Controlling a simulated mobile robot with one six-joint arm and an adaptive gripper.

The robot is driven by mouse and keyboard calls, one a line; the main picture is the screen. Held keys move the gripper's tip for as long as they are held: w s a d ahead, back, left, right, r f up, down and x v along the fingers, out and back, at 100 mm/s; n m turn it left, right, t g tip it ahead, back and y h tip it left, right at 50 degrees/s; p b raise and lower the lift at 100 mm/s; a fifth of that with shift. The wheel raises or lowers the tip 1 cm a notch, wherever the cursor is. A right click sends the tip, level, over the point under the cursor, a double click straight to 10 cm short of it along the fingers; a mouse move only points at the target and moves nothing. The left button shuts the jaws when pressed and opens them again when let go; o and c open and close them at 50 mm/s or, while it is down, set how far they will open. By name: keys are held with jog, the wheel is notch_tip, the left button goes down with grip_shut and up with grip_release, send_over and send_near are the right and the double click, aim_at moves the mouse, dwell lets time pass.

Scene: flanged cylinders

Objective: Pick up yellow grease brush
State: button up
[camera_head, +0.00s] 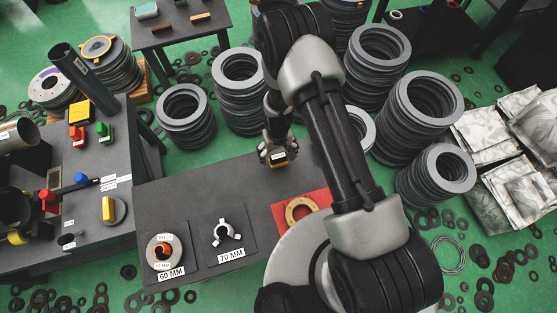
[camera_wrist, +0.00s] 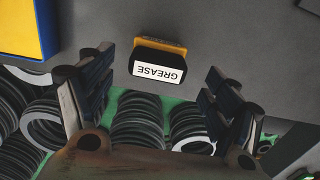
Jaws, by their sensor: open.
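The yellow grease brush (camera_wrist: 160,47) shows in the wrist view as a small yellow and black block with a white label reading GREASE, upside down in the picture. It sits on the dark grey table and also shows in the head view (camera_head: 284,158), partly covered by my gripper (camera_head: 278,150). In the wrist view my gripper (camera_wrist: 158,72) is open, with one finger to the left of the block and one to the right. Clear gaps show between the block and both fingers in the picture. Whether the fingertips reach down to its height I cannot tell.
Stacks of grey rings (camera_head: 240,90) stand behind the table. The grey table (camera_head: 190,190) carries 60 MM (camera_head: 165,252) and 70 MM (camera_head: 228,234) fixtures and a red plate (camera_head: 292,203) with a ring. A blue and yellow thing (camera_wrist: 22,30) shows at the wrist view's upper left.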

aim_at(279, 156)
notch_tip(279, 156, down, 4)
jog(key=shift+d+b, duration=0.15)
jog(key=shift+b, duration=0.5)
jog(key=shift+c, duration=0.2)
jog(key=c, duration=1.3)
jog(key=shift+r, duration=0.15)
notch_tip(279, 156, up, 20)
jog(key=p, duration=0.5)
jog(key=shift+p, duration=0.35)
